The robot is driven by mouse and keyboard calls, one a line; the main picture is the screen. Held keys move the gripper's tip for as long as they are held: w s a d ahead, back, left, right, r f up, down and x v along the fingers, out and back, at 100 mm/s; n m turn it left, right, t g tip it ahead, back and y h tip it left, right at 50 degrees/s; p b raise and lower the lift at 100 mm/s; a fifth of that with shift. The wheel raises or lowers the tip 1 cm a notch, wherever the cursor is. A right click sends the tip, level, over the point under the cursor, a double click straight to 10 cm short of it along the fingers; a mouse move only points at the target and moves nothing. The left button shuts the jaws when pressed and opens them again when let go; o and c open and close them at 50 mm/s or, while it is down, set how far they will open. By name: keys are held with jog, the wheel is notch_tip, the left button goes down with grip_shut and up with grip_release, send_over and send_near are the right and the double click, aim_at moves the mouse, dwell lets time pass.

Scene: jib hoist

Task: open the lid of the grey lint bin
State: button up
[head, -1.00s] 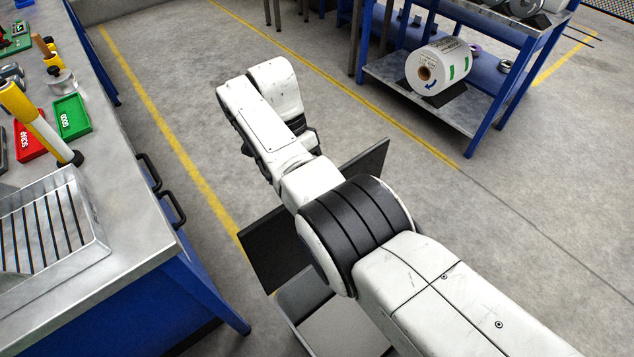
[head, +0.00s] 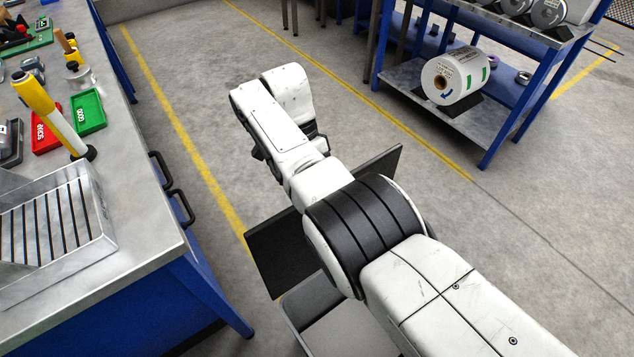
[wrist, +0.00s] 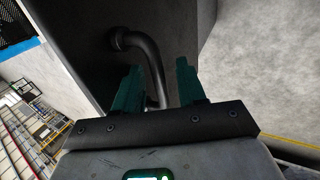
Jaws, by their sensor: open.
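In the head view, the grey lint bin (head: 345,328) stands low on the floor beneath my arm, partly hidden by it. Its dark lid panel (head: 276,262) shows on both sides of my arm and looks tilted up from the bin; the exact angle is unclear. In the wrist view, a dark bar handle (wrist: 154,62) curves out from the dark panel (wrist: 75,45). My gripper (wrist: 158,66) is open, its two green fingers on either side of the handle, not closed on it. In the head view, my gripper is hidden behind my arm.
A workbench (head: 140,225) with a blue base stands at the left, carrying a slatted metal tray (head: 95,215), small red (head: 45,132) and green (head: 88,111) bins and tools. A blue-framed shelf (head: 505,130) with a roll (head: 455,75) stands at the back right.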

jog(key=shift+r, duration=0.1)
notch_tip(320, 180, up, 3)
jog(key=p, duration=0.3)
jog(key=shift+r, duration=0.2)
jog(key=s+r+p, duration=0.1)
jog(key=r+p, duration=0.1)
jog(key=p, duration=0.3)
jog(key=s+r+p, duration=0.2)
jog(key=p, duration=0.3)
jog(key=s+d+r+p, duration=0.1)
jog(key=s+r+p, duration=0.1)
jog(key=p, duration=0.2)
jog(key=shift+p, duration=0.4)
jog(key=s+d+r+p, duration=0.1)
jog(key=s+r+p, duration=0.2)
jog(key=s+p, duration=0.3)
jog(key=shift+s+d+r, duration=0.2)
jog(key=shift+s+d, duration=0.2)
jog(key=shift+s, duration=0.95)
